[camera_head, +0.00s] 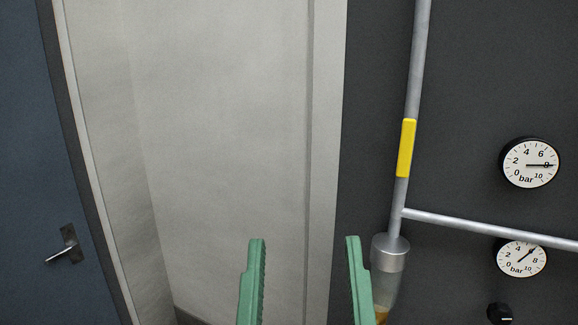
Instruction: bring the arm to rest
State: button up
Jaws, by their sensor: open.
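My gripper (304,240) shows at the bottom middle of the head camera view. Its two green fingers stand upright and well apart, with nothing between them. Only the fingers are in view; the rest of the gripper and my arm are below the picture's edge. The right finger overlaps the left side of a clear cylinder with a metal cap (390,252) in the picture. I cannot tell whether they touch.
A grey pipe (412,90) with a yellow band (406,148) runs down to the cap, with a branch (480,227) going right. Two round gauges (529,163) (521,259) and a black knob (500,313) are at right. A blue door (30,150) with a handle (66,246) is at left.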

notch_tip(320, 180, up, 17)
jog(key=s+a+p, duration=0.1)
jog(key=s+p, duration=0.1)
jog(key=p, duration=1.3)
jog(key=shift+a+f+m+t+y, duration=0.15)
jog(key=shift+a+m+t+y, duration=0.15)
jog(key=shift+a+m+y, duration=0.1)
